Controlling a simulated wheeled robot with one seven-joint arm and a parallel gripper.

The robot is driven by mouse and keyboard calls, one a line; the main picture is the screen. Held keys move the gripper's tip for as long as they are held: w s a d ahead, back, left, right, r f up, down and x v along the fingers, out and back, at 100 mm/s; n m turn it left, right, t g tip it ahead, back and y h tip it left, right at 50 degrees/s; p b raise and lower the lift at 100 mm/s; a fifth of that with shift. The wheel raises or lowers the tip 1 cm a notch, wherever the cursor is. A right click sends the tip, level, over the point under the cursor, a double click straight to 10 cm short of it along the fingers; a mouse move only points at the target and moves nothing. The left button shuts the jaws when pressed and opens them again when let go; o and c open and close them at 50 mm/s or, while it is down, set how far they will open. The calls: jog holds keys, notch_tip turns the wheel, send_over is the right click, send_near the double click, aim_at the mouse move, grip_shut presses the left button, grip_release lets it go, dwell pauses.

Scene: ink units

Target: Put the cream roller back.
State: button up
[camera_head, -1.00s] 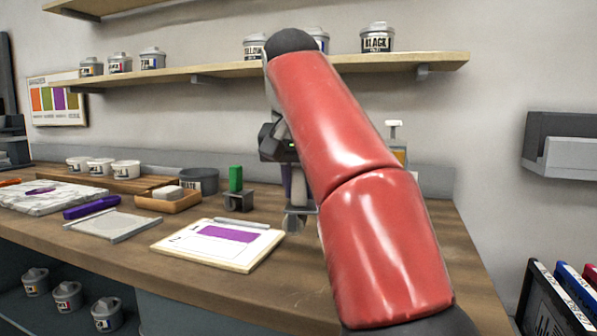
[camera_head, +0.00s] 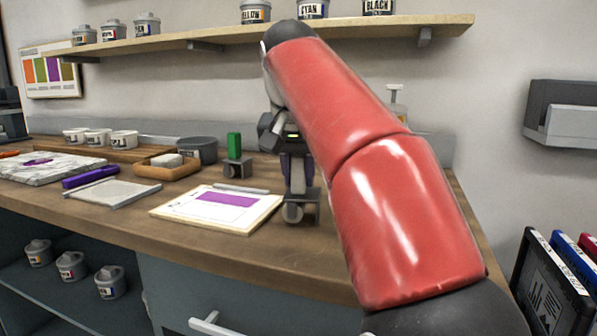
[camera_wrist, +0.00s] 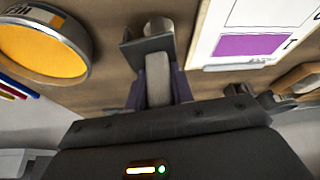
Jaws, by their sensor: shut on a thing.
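The cream roller has a pale handle (camera_wrist: 158,86), a dark grey frame (camera_head: 306,194) and a pale cylinder (camera_head: 292,212) at its lower end. My gripper (camera_head: 297,180) is shut on the handle, with its purple fingers on both sides of it, as the wrist view also shows. The roller is upright, handle up, just right of the print board. I cannot tell whether its cylinder touches the bench. A similar roller with a green handle (camera_head: 234,146) stands upright to the left, farther back. My red arm hides part of the bench to the right.
The print board (camera_head: 183,212) with a purple patch lies close on the left. Beyond it are a grey slab (camera_head: 114,194), a purple tube (camera_head: 90,178), a wooden tray (camera_head: 150,171) and a dark tub (camera_head: 197,149). The wrist view shows a round yellow-topped can (camera_wrist: 45,45) near the roller.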

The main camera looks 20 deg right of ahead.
jog(key=shift+f+b, duration=0.5)
jog(key=shift+f, duration=0.3)
